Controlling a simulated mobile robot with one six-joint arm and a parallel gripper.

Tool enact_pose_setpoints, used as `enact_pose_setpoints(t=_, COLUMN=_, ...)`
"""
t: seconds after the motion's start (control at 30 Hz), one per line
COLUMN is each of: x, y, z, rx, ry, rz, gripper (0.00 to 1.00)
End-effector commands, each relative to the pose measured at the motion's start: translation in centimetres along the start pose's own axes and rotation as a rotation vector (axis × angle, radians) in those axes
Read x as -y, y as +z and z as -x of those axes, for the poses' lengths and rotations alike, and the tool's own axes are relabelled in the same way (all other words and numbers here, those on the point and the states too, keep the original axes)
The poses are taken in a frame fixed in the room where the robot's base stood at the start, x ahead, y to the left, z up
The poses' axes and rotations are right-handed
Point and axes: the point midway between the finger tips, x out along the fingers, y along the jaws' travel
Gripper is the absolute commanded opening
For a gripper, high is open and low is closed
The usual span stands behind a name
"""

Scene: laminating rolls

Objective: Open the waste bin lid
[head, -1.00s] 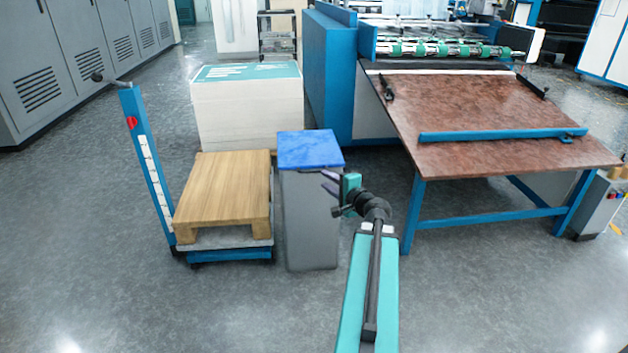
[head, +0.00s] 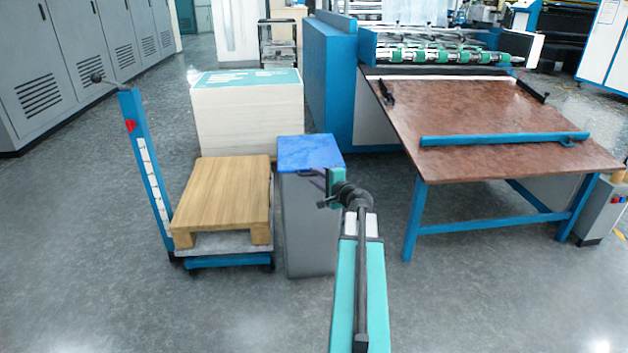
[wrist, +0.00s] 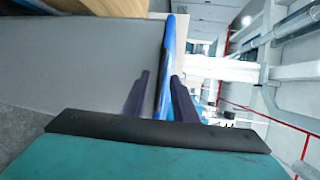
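The waste bin is a tall grey box (head: 308,235) with a flat blue lid (head: 308,152), which lies shut on top. My gripper (head: 313,178) is at the front edge of the lid, near its right corner. In the wrist view, the two dark fingers (wrist: 164,98) are apart, with the blue lid edge (wrist: 168,55) running between them. One finger is on the side of the grey bin body (wrist: 80,65) and the other on the lid's upper side. I cannot tell whether either finger touches the lid.
A pallet truck with a wooden pallet (head: 222,193) stands close to the left of the bin. A stack of white sheets (head: 248,118) is behind it. A machine with a sloping brown table (head: 490,120) is on the right. The floor in front is clear.

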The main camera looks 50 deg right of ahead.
Motion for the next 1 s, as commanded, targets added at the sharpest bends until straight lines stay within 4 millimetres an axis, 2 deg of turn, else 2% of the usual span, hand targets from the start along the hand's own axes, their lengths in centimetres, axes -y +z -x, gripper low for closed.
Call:
enact_pose_setpoints(t=0.37, x=0.01, y=0.02, z=-0.28, rx=0.0, ry=0.0, rz=0.0, gripper=0.26)
enact_pose_setpoints(t=0.53, x=0.01, y=0.01, z=-0.26, rx=0.0, ry=0.0, rz=0.0, gripper=0.0)
enact_pose_setpoints(t=1.0, x=0.0, y=-0.02, z=-0.25, rx=0.0, ry=0.0, rz=0.0, gripper=0.0)
